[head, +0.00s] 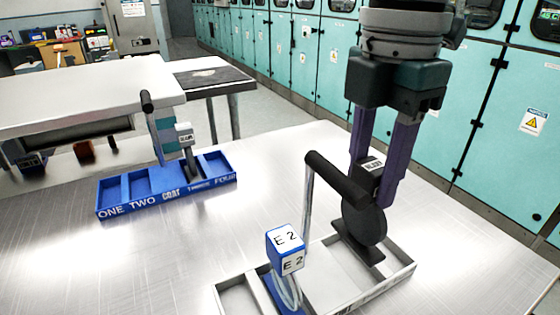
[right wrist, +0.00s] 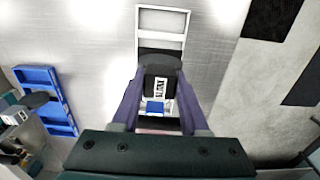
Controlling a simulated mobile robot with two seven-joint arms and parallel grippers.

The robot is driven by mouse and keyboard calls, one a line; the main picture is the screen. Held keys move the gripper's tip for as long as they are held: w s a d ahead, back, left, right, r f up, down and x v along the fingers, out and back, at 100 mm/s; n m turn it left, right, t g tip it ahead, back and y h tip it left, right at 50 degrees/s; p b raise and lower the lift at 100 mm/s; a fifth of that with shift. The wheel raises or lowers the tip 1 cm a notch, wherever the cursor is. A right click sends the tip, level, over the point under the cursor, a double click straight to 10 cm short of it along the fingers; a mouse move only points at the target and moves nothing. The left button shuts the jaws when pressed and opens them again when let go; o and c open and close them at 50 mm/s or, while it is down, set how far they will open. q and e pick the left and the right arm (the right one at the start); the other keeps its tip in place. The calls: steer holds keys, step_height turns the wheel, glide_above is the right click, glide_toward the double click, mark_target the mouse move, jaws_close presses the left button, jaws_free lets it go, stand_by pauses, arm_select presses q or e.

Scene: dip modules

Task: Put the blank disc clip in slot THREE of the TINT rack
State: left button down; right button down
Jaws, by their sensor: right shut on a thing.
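My right gripper (head: 384,165) is shut on a black disc clip (head: 364,218) with a small white label, too small to read surely. It shows between the purple fingers in the right wrist view (right wrist: 160,72). The clip hangs upright, its flat foot over the right part of a grey rack (head: 403,280); I cannot tell whether it rests in a slot. The rack's front lettering is not readable. It shows in the right wrist view with pale, open slots (right wrist: 163,9). My left gripper is not in view.
A blue cube marked E 2 (head: 285,250) stands at the grey rack's left part, near a rod with a black handle (head: 336,178). A blue rack (head: 150,207) lettered COAT, ONE to FOUR, holds a labelled module (head: 166,143). Bare metal table (head: 90,265) lies front left.

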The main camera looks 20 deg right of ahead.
mark_target(357, 236)
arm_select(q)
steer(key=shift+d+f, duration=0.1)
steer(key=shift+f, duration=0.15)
arm_select(e)
step_height(357, 236, down, 5)
steer(key=shift+f, duration=0.15)
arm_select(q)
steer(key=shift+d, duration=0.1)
arm_select(e)
steer(key=shift+f, duration=0.1)
steer(key=shift+c, duration=2.1)
jaws_free()
steer(key=shift+f, duration=0.1)
steer(key=shift+r, duration=0.25)
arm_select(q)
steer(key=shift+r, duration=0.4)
arm_select(e)
step_height(357, 236, up, 12)
steer(key=shift+f, duration=0.1)
